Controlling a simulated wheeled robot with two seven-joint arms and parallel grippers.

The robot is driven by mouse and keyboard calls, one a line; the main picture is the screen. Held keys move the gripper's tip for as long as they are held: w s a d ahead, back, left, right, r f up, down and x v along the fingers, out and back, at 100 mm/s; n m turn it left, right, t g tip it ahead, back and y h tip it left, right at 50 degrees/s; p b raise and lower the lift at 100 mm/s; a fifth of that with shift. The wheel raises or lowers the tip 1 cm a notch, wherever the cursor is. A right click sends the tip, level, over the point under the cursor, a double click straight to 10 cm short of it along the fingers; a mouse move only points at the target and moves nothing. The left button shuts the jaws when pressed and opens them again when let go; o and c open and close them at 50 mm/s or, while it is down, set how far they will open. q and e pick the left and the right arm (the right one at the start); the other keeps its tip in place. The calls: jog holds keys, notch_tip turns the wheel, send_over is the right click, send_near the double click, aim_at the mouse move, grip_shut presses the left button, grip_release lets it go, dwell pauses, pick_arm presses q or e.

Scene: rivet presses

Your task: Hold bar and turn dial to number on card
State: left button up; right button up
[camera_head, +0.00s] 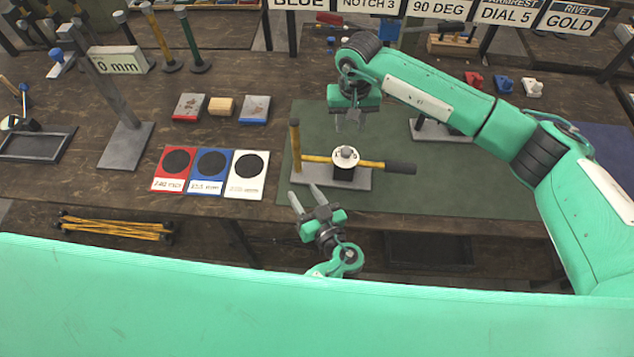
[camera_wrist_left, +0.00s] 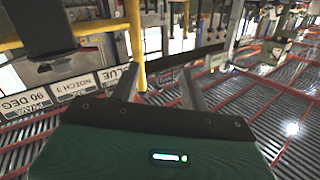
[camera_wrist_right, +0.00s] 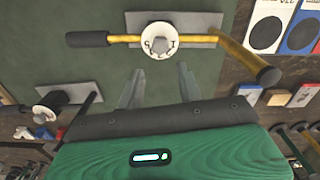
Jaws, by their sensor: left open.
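A dial (camera_head: 346,153) with a white face and grey knob sits on a black hub on a grey base plate (camera_head: 312,177). It also shows in the right wrist view (camera_wrist_right: 158,44). A yellow bar (camera_head: 374,163) with a black grip (camera_head: 401,168) runs across the dial unit; a yellow post stands at its left end. The card (camera_head: 507,12) at the back reads DIAL 5. My left gripper (camera_head: 304,192) is open and empty in front of the base plate. My right gripper (camera_head: 350,126) is open and empty, behind the dial. The dial's reading is too small to tell.
A second unit (camera_head: 440,131) is partly hidden behind my right arm; its white dial (camera_wrist_right: 40,113) shows in the right wrist view. Red, blue and white cards (camera_head: 210,172) with black discs lie left of the green mat (camera_head: 480,190). Several other signs stand at the back.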

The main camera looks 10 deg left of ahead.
aim_at(298, 146)
pick_arm(q)
jog(key=shift+n+t+h, duration=0.4)
jog(key=shift+n+t, duration=0.2)
jog(key=shift+t, duration=0.2)
jog(key=w+a, duration=0.1)
jog(key=w, duration=0.4)
jog(key=w+a+r, duration=0.1)
jog(key=w+a, duration=0.1)
jog(key=w, duration=0.2)
jog(key=w+a+r, duration=0.1)
jog(key=w, duration=0.4)
jog(key=shift+w+a+r, duration=0.1)
jog(key=shift+w+a, duration=0.05)
jog(key=shift+w, duration=0.2)
